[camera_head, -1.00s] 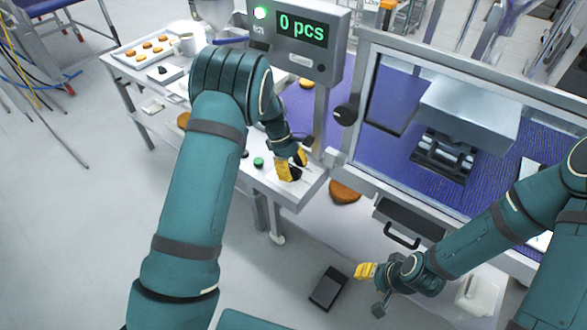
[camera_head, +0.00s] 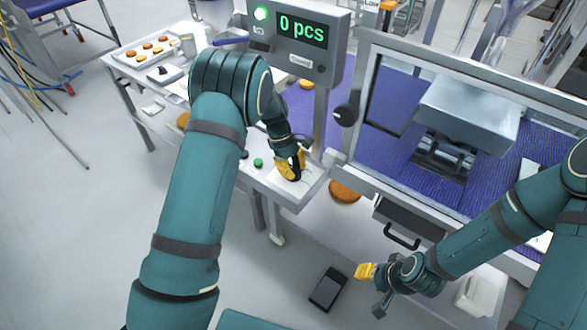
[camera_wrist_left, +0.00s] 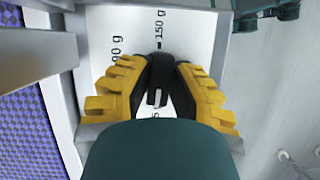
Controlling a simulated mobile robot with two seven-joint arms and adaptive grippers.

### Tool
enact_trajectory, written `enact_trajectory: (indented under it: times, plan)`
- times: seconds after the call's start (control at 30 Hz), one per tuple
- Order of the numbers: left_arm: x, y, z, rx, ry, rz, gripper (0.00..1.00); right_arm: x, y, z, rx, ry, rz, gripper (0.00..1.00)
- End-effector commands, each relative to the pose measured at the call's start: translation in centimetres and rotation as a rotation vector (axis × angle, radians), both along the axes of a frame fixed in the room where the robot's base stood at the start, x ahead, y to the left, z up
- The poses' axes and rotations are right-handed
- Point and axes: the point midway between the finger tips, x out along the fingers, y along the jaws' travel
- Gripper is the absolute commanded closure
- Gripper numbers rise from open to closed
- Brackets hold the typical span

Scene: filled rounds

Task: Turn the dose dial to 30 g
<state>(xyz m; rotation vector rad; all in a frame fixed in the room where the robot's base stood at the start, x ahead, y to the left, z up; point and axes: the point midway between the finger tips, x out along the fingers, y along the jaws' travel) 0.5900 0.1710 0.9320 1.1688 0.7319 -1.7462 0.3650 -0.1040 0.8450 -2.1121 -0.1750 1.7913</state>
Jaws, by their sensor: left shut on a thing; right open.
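My left gripper (camera_head: 291,166) is at the right end of the white control panel (camera_head: 314,184), below the display. In the left wrist view, its yellow fingers (camera_wrist_left: 158,95) are shut on the black dose dial (camera_wrist_left: 158,92), one on each side. A printed "150 g" mark shows above the dial, and a partly cut-off gram label is at its upper left. The other labels are mostly hidden, and I cannot read where the dial points. In the head view the fingers hide the dial. My right gripper (camera_head: 366,271) is open and empty, low in front of the machine.
The display (camera_head: 302,30) reads "0 pcs" beside a lit green lamp (camera_head: 260,14). A green button (camera_head: 258,162) is left of my left gripper. A black knob (camera_head: 344,116) is on the guard frame. A black pedal (camera_head: 328,289) lies on the floor.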

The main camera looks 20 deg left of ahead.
Motion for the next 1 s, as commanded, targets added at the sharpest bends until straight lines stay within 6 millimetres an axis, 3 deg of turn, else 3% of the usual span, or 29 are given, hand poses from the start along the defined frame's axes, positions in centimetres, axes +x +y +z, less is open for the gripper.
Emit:
enact_trajectory:
  times: [1.0]
  plan:
    - [-0.15, -0.07, -0.26, -0.001, 0.005, -0.836, 1.0, 0.0, 0.0, -0.26, 0.0, 0.0, 0.0, 0.53]
